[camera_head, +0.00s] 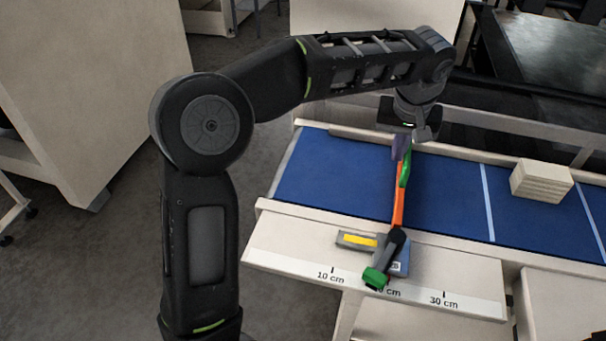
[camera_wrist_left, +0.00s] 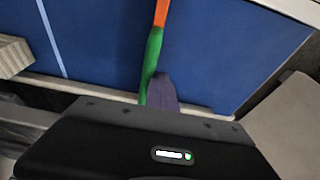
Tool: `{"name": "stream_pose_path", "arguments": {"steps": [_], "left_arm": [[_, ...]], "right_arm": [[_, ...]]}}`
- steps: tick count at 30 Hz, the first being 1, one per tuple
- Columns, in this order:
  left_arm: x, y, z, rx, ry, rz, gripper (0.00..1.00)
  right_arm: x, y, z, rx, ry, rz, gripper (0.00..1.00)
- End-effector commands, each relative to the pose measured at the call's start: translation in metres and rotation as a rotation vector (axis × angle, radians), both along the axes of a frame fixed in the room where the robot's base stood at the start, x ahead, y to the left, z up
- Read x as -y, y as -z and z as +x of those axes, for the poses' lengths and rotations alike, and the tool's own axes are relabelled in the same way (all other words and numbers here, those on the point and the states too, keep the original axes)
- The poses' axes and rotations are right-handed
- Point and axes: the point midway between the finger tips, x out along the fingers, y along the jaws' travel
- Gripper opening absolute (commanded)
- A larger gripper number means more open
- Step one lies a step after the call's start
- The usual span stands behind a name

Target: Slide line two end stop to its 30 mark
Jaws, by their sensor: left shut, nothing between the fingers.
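The end stop is an orange and green bar (camera_head: 398,208) lying across the blue belt, with a dark joint and a green end (camera_head: 375,278) at the near rail. The green end covers part of the middle mark on the white scale (camera_head: 290,265), between the 10 cm and 30 cm marks. A grey block with a yellow label (camera_head: 359,241) sits beside the dark joint. My left gripper (camera_head: 401,150) is shut and empty, over the bar's far end. In the left wrist view its purple-grey fingers (camera_wrist_left: 163,92) are close beside the bar's green part (camera_wrist_left: 152,62); contact is unclear. My right gripper is out of view.
A stack of pale boards (camera_head: 541,184) lies on the belt to the right, past a white cross line (camera_head: 487,205). The belt (camera_head: 448,195) between bar and stack is clear. A pale rail runs along the belt's far edge.

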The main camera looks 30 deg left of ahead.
Motion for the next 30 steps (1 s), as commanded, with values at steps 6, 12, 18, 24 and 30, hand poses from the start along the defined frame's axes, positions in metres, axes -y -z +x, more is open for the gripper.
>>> {"name": "stream_pose_path", "arguments": {"steps": [6,12,18,24,30], "left_arm": [[0.005,-0.001,0.002,0.001,0.001,0.000,0.00],[0.008,0.000,0.003,0.000,0.001,-0.001,0.00],[0.012,0.000,0.004,0.001,0.000,-0.001,0.00],[0.017,-0.001,0.005,0.001,0.001,-0.001,0.00],[0.020,0.000,0.007,0.000,0.001,-0.001,0.00]], "right_arm": [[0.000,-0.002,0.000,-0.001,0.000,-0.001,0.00],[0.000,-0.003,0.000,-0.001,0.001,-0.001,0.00],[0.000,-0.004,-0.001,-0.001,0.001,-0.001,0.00],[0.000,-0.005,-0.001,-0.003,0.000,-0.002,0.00],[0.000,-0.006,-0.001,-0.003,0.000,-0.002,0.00]]}}
